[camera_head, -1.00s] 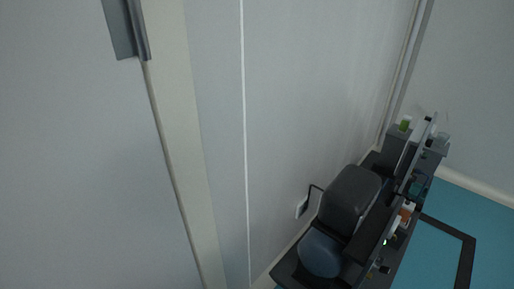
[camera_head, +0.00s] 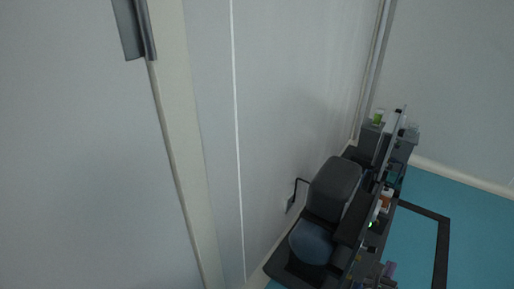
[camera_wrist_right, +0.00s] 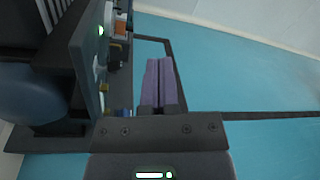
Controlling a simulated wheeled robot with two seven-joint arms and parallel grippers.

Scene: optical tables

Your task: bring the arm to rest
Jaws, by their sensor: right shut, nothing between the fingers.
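My left gripper is not in view.
A dark unit (camera_head: 345,228) with a blue rounded part and several small items stands near a pale wall (camera_head: 285,110). A black frame (camera_head: 441,255) lies by the teal floor (camera_head: 475,225), which is clear at right. A grey metal fitting (camera_head: 133,30) is upper left.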

